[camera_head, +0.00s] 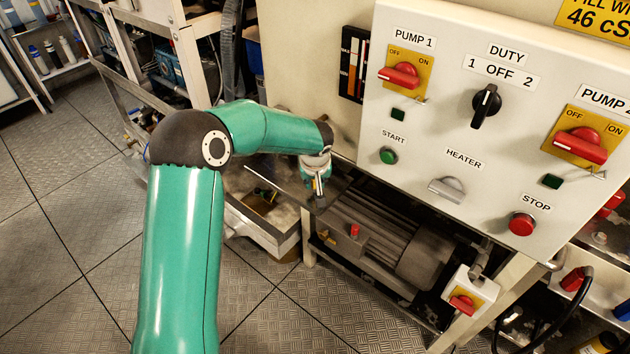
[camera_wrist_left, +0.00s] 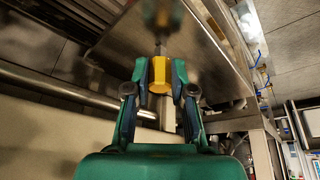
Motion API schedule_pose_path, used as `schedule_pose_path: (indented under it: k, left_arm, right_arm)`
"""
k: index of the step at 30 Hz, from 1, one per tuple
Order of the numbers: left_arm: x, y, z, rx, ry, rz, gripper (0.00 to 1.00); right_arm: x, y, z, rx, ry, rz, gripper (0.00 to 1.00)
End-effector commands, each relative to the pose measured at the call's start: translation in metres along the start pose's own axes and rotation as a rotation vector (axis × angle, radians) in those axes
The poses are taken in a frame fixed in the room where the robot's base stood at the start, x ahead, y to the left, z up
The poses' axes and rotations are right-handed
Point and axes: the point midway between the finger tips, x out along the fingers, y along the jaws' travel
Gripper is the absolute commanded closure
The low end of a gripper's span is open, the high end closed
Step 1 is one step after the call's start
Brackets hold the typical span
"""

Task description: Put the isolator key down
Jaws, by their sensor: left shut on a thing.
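My left gripper (camera_head: 318,198) hangs in front of the panel's lower left edge, beside a metal shelf. In the left wrist view its two fingers (camera_wrist_left: 160,72) are shut on a small yellow piece, which I take to be the isolator key (camera_wrist_left: 159,76). A thin dark shaft runs on from the key towards the metal shelf (camera_wrist_left: 190,45). I cannot tell whether it touches the shelf. In the head view the key is hidden or too small to make out. My right gripper is not in view.
The white control panel (camera_head: 450,125) has red rotary handles, a black duty knob and push buttons. Below it are a grey motor (camera_head: 390,250) and a small box with a red switch (camera_head: 463,304). The metal shelf (camera_head: 280,176) lies left of the panel. The plate floor (camera_head: 70,270) is clear.

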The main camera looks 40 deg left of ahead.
Motion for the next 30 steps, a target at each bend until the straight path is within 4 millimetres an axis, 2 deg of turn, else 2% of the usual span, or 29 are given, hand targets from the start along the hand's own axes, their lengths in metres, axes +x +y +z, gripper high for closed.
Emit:
schedule_pose_path:
  k: [5,6,10,22,26,30]
  left_arm:
    - [0.002,0.000,0.001,0.000,0.000,0.000,1.00]
    - [0.001,0.000,0.000,0.000,0.000,0.000,0.72]
    - [0.001,0.000,0.000,0.000,0.000,0.000,0.51]
    - [-0.003,0.000,-0.001,0.000,0.001,0.000,0.51]
    - [-0.018,0.000,-0.002,0.000,0.004,0.002,0.51]
    - [-0.045,0.000,-0.001,0.001,0.004,0.002,0.51]
  right_arm:
    - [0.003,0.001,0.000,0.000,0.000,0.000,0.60]
    - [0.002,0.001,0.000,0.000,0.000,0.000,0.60]
    - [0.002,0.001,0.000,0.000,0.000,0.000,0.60]
    - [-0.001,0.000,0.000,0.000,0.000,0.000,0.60]
    - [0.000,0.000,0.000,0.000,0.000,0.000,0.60]
    - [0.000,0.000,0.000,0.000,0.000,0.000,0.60]
